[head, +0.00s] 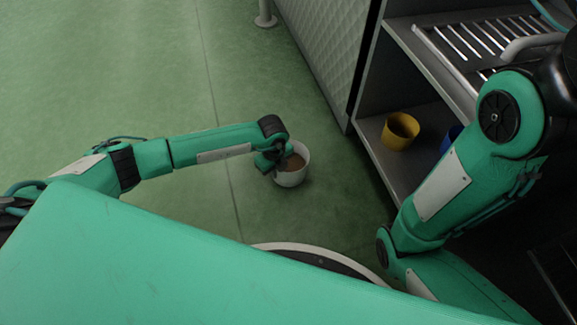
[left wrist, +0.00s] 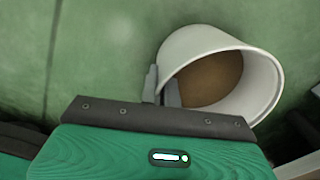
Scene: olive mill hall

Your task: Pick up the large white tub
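The large white tub (head: 291,178) is on or close above the green floor, left of the metal shelf unit, and is brown inside. My left gripper (head: 272,163) is at its left rim, reaching down from above. In the left wrist view the tub (left wrist: 265,92) is tilted in the picture, and the left gripper's fingers (left wrist: 161,88) straddle its wall, one outside and one inside, close against it. They look shut on the wall. My right arm shows at the right of the head view, but its gripper is out of view.
A metal shelf unit (head: 365,70) stands at the right, with a slatted rack (head: 470,45) on top. A yellow tub (head: 401,131) and a partly hidden blue thing (head: 450,138) are on its lower shelf. The floor (head: 120,70) on the left is clear.

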